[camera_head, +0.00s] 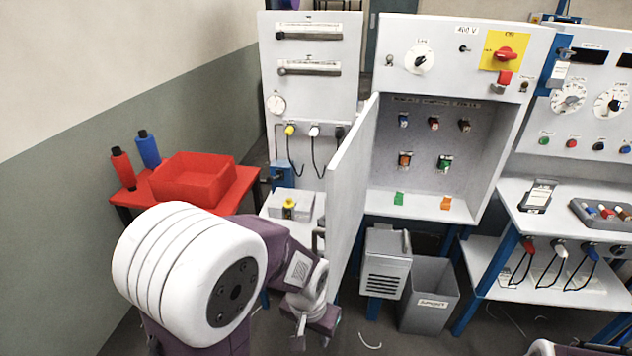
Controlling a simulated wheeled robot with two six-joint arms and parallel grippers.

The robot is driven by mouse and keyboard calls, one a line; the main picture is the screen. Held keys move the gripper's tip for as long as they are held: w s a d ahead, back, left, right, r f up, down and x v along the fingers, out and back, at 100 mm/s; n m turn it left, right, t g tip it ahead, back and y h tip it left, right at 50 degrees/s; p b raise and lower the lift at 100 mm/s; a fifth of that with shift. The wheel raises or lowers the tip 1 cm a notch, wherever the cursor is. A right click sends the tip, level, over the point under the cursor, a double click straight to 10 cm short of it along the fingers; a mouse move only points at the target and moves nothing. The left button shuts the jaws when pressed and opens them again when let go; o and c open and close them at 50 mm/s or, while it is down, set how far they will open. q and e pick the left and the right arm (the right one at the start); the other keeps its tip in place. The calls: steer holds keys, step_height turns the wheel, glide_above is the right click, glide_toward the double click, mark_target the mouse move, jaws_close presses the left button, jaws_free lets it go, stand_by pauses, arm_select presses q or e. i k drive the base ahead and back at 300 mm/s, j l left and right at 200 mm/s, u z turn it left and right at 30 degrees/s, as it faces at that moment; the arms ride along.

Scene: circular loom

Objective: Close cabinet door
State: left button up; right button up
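The cabinet (485,155) is a white box with its inside showing. Its door (352,190) is hinged at the left side and stands wide open, swung out toward me. A dark handle (318,240) shows at the door's near, lower-left edge. My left gripper (312,341) is low in front of the door, below the handle and apart from it. Its two fingers look spread with nothing between them. My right gripper is out of view; only a bit of my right arm shows at the bottom right edge.
A red table with a red bin (192,179) and two spools stands at the left. A grey vented box (386,263) and a waste bin (429,295) stand below the cabinet. Colored buttons and green and orange tags are inside the cabinet. A workbench (510,208) is at the right.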

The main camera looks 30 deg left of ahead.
mark_target(348, 172)
steer(key=j+z, duration=0.1)
steer(key=j, duration=0.35)
steer(key=k+j+z, duration=0.1)
steer(key=j, duration=0.35)
steer(key=k+j, duration=0.1)
steer(key=j, duration=0.35)
steer(key=j+z, duration=0.15)
steer(key=j, duration=0.3)
steer(key=k+j+z, duration=0.1)
steer(key=j, duration=0.3)
steer(key=k, duration=0.1)
